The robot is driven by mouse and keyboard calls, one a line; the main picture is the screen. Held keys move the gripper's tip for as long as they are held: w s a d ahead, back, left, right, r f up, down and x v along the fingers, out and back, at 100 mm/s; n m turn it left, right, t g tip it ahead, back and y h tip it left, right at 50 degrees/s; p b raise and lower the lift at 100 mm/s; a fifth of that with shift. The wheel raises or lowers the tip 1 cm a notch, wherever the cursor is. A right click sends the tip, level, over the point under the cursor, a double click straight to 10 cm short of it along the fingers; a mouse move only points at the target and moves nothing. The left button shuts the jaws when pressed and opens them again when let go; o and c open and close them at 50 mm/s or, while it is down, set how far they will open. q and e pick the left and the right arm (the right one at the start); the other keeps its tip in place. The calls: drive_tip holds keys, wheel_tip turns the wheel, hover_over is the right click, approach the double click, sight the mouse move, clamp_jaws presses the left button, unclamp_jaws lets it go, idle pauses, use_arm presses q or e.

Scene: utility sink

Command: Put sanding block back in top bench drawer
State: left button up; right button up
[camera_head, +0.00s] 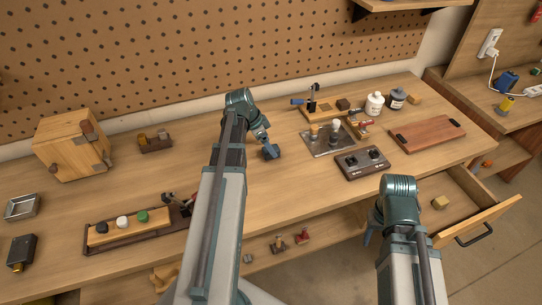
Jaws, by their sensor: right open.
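The top bench drawer (485,218) is pulled open at the right end of the bench. A small tan block (440,202), which looks like the sanding block, lies inside it on the drawer floor. My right arm stands just left of the drawer, and my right gripper (369,236) is mostly hidden behind that arm; only a small blue-grey part shows, apart from the block. My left gripper (271,151) hangs over the middle of the bench, apart from the objects around it. Its jaws are too small to read.
A reddish-brown board (428,134) lies on the bench behind the drawer. A black-knobbed control box (362,163) and a metal plate (328,139) are left of it. A wooden box (72,147) stands far left. The bench middle is mostly clear.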

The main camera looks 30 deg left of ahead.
use_arm(q)
drive_tip(key=b+x, duration=0.2)
drive_tip(key=x, duration=0.1)
drive_tip(key=shift+f, duration=0.25)
drive_tip(key=shift+r, duration=0.1)
clamp_jaws()
